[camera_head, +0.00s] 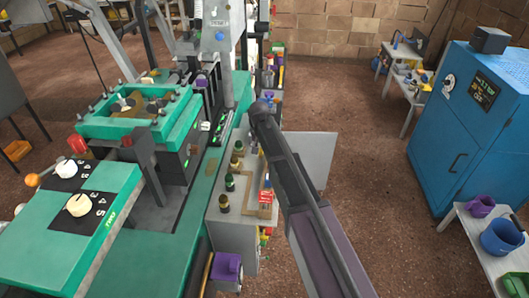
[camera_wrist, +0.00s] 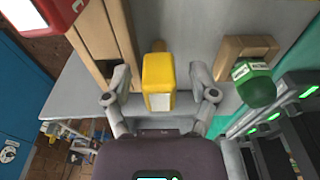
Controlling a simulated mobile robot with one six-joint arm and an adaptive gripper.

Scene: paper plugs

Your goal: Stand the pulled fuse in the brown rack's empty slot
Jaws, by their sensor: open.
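In the wrist view a yellow fuse (camera_wrist: 158,80) with a pale label stands between the two fingers of my gripper (camera_wrist: 160,98). The fingers are open, with a gap on each side of the fuse. A long brown rack (camera_wrist: 92,35) lies to the left of it, with a dark opening near its near end. A red fuse (camera_wrist: 45,14) with a white face is at the upper left. In the head view a red fuse (camera_head: 266,194) stands at the brown rack (camera_head: 264,211). My arm hides the gripper's fingertips and the yellow fuse there.
A brown holder (camera_wrist: 238,55) and a green-capped piece (camera_wrist: 256,85) are right of my gripper. The grey bench top (camera_head: 238,213) bears several dark-capped pieces. A green machine (camera_head: 135,115) borders it on the left. A blue cabinet (camera_head: 475,125) stands right, across open floor.

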